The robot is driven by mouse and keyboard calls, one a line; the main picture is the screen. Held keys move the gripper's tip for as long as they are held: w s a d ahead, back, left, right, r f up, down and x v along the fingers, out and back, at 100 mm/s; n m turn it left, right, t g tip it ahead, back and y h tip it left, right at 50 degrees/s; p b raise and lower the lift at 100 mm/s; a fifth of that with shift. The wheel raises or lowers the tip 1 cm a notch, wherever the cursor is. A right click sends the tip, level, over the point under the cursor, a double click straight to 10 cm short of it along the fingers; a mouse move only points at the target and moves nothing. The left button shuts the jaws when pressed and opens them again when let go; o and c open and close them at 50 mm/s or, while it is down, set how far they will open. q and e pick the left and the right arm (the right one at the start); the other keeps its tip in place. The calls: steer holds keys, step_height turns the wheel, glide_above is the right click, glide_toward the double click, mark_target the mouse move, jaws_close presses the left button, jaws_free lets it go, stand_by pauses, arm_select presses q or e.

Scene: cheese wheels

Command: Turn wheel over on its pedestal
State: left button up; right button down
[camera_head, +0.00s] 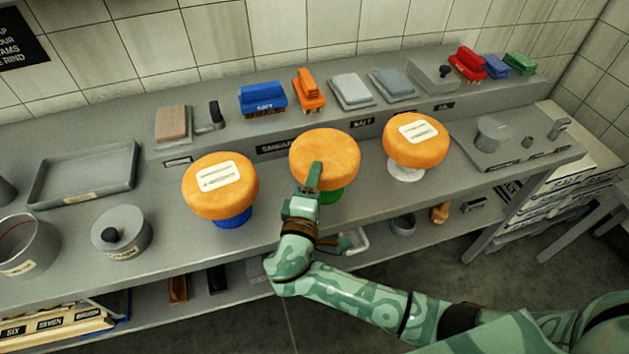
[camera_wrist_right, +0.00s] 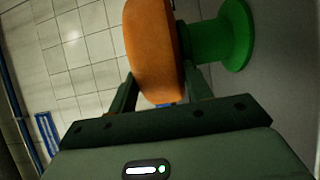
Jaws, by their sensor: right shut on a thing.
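Three orange cheese wheels stand on pedestals along the counter. The left wheel (camera_head: 215,200) has a white label on top and sits on a blue pedestal (camera_head: 234,221). The middle wheel (camera_head: 325,152) shows a bare top and is over a green pedestal (camera_head: 331,196). The right wheel (camera_head: 414,152) has a white label on top and sits on a white pedestal (camera_head: 406,174). My right gripper (camera_head: 315,177) is shut on the near edge of the middle wheel. In the right wrist view the wheel (camera_wrist_right: 152,45) is between the fingers, beside the green pedestal (camera_wrist_right: 236,35). My left gripper is out of view.
Brushes, such as a blue one (camera_head: 262,98) and an orange one (camera_head: 309,89), and grey pads (camera_head: 351,90) lie on the raised shelf behind. A grey tray (camera_head: 83,174) and a lidded pot (camera_head: 121,232) stand at left. A grey scale-like tray (camera_head: 515,148) stands at right.

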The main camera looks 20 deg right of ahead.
steer(key=shift+f, duration=0.1)
steer(key=c, duration=0.6)
jaws_free()
steer(key=shift+o, duration=0.2)
steer(key=shift+s+f, duration=0.1)
steer(key=shift+f, duration=0.1)
steer(key=v, duration=1.2)
steer(key=s+d+f+n+g+y+p, duration=0.15)
steer(key=s+d+f+g, duration=0.25)
steer(key=f, duration=0.9)
steer(key=s+d+f+m+g+y+p, duration=0.1)
steer(key=s+d+f+g+y, duration=0.3)
steer(key=f, duration=0.8)
steer(key=s+d+f+m+g+y+p, duration=0.1)
steer(key=s+d+f+m+g, duration=0.1)
steer(key=s, duration=0.7)
steer(key=s+d+f+m+g+y+p, duration=0.1)
steer(key=s+d+f+m, duration=0.3)
steer(key=s, duration=0.4)
steer(key=s+d+f+m+g+y+p, duration=0.1)
steer(key=s+d+f+m+g+p, duration=0.1)
steer(key=s+f, duration=0.4)
steer(key=s+d+m+g, duration=0.1)
steer(key=s+d, duration=0.1)
steer(key=s, duration=0.1)
steer(key=shift+s+d+f+g, duration=0.15)
steer(key=shift+s+d+g, duration=0.15)
steer(key=shift+d, duration=0.1)
